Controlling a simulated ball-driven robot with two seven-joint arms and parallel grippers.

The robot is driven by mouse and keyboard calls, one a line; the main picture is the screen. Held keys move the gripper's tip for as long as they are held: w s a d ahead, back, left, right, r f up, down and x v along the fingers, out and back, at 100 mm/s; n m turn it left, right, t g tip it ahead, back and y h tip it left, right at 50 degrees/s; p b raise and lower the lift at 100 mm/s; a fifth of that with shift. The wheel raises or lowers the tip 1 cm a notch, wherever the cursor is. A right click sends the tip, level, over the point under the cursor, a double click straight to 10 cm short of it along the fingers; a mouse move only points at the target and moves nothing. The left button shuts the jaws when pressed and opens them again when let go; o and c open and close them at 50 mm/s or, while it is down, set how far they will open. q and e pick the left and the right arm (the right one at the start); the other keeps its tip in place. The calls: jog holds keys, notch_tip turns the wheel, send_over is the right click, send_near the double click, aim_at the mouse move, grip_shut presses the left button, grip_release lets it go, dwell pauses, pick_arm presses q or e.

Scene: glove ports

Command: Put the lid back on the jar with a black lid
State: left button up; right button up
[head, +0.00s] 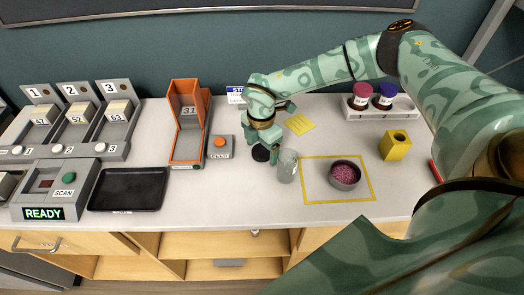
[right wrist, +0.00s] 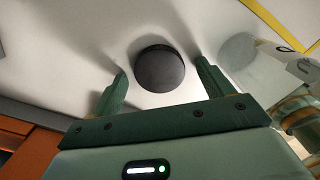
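The black lid (head: 261,153) lies on the grey counter, just left of a clear open jar (head: 286,166) that stands upright. My right gripper (head: 264,141) is above the lid, pointing down. In the right wrist view the lid (right wrist: 159,69) is a dark disc between the two spread green fingers of the gripper (right wrist: 163,82), with a gap on each side. The jar shows as a see-through shape at the right of that view (right wrist: 262,68). My left gripper is not in view.
A dark bowl of pink grains (head: 345,174) sits inside a yellow-outlined square right of the jar. A yellow block (head: 395,145) and a white rack (head: 372,110) with two capped jars stand farther right. An orange-framed stand (head: 188,135), orange button box (head: 220,146) and black tray (head: 128,188) are left.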

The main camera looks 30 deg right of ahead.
aim_at(261, 151)
jog(key=c, duration=1)
notch_tip(261, 151, up, 10)
jog(key=p, duration=0.2)
